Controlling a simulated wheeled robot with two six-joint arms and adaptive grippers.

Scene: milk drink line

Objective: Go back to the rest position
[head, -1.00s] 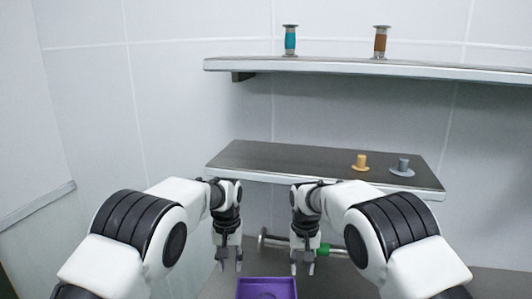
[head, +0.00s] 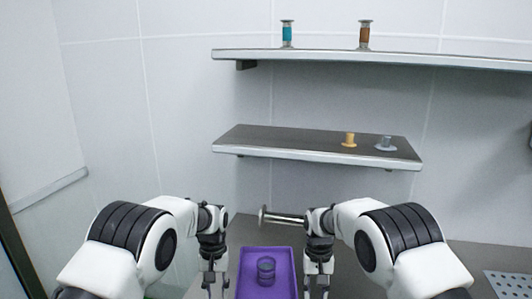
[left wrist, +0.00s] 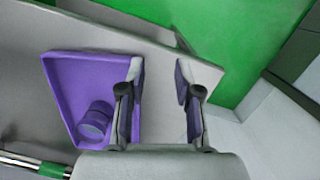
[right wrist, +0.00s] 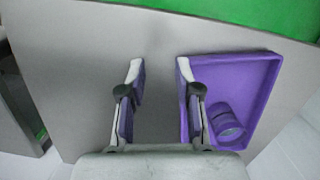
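My left gripper (head: 216,286) hangs fingers down at the left side of the purple tray (head: 244,262). In the left wrist view its two fingers (left wrist: 158,95) are apart with nothing between them. My right gripper (head: 317,288) hangs at the tray's right side. In the right wrist view its fingers (right wrist: 160,95) are also apart and empty.
A lower shelf (head: 270,148) holds a yellow piece (head: 349,140) and a grey piece (head: 386,143). A metal bar (head: 285,218) lies behind my right arm. A perforated plate (head: 510,284) is at right.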

